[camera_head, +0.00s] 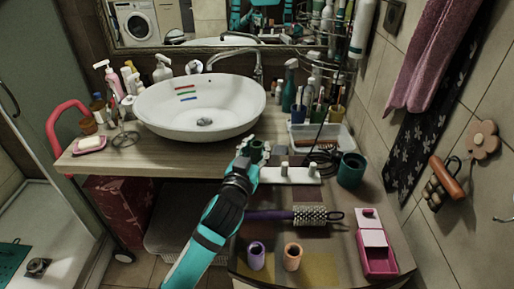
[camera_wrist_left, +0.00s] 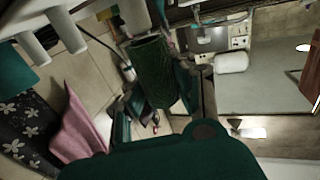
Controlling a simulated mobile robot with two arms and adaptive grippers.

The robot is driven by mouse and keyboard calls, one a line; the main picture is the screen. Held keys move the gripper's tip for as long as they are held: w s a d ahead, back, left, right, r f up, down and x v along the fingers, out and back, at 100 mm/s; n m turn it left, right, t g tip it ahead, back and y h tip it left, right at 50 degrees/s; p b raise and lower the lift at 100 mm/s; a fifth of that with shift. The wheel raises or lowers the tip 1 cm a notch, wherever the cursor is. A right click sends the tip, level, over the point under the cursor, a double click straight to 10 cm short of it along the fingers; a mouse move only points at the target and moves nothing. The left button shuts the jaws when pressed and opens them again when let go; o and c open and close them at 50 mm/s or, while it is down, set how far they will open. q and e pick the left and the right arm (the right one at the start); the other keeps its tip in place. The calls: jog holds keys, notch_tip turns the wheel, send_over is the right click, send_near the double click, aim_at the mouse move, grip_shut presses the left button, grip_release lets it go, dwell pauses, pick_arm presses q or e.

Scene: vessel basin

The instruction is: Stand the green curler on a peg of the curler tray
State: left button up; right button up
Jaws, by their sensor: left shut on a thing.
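The green curler (camera_head: 257,151) is held in my left gripper (camera_head: 251,158), above or beside the left end of the white curler tray (camera_head: 300,178); the exact height gap is hard to tell. In the left wrist view the green curler (camera_wrist_left: 154,72) is large between the fingers (camera_wrist_left: 160,100), with its textured side showing. The tray has several white pegs, one peg (camera_head: 284,169) just right of the gripper; white pegs (camera_wrist_left: 66,30) also show at the upper left of the wrist view. My right gripper is not in view.
A purple curler (camera_head: 256,255) and an orange curler (camera_head: 292,257) stand at the front. A round brush (camera_head: 311,215) lies before the tray. A dark green cup (camera_head: 351,170) stands right of the tray. The white basin (camera_head: 200,112) is behind left, and a pink box (camera_head: 378,261) is front right.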

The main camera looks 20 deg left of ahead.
pick_arm(q)
jog(key=shift+f+b, duration=0.45)
jog(key=shift+f, duration=0.25)
jog(key=o, duration=0.8)
jog(key=s, duration=1.2)
jog(key=shift+a, duration=0.1)
jog(key=shift+s, duration=0.1)
